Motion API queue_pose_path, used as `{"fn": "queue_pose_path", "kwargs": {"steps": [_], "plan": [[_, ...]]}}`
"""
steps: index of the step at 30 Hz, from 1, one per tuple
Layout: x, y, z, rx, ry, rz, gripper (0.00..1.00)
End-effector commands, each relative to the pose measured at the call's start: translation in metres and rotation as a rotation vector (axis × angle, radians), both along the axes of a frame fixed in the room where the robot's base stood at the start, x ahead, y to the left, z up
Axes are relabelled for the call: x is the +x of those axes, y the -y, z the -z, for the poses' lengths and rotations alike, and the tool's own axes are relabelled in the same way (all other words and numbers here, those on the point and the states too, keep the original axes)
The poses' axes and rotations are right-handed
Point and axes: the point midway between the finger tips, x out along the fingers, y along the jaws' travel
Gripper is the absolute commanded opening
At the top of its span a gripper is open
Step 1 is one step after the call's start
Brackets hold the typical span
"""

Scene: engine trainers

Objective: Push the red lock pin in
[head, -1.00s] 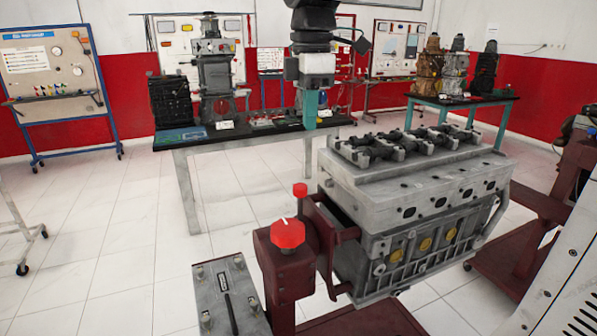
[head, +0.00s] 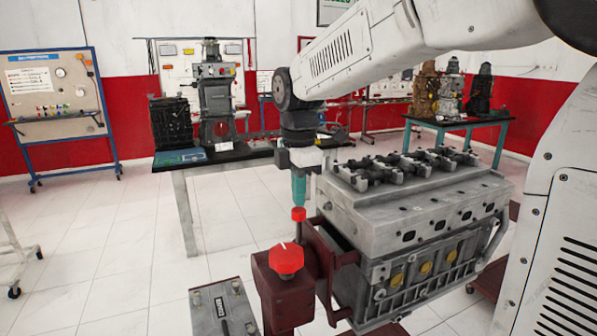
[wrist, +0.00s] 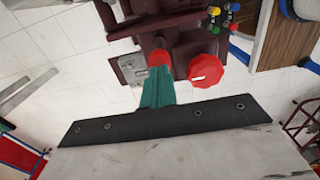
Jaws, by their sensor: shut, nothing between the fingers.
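The red lock pin (head: 298,214) stands up with its small round head beside the maroon engine stand (head: 283,297), behind a larger red knob (head: 286,260). My gripper (head: 299,200) is shut, with its teal fingers together and pointing down just above the pin head. I cannot tell whether the tips touch it. In the wrist view the teal fingers (wrist: 158,78) reach to the lock pin's head (wrist: 159,58) and cover part of it. The larger red knob (wrist: 206,70) lies to the right there.
A grey engine block (head: 410,225) sits on the stand, close to the right of my gripper. A grey plate with bolts and a tool (head: 224,310) is at the lower left. A dark-topped workbench (head: 235,152) stands behind.

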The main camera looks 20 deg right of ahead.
Motion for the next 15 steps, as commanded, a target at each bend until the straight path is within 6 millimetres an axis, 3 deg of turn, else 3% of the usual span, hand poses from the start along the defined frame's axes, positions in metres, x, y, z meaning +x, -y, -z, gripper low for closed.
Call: {"fn": "queue_pose_path", "kwargs": {"steps": [15], "plan": [[-0.0002,0.0000,0.0114,0.000,-0.001,0.000,0.00]]}}
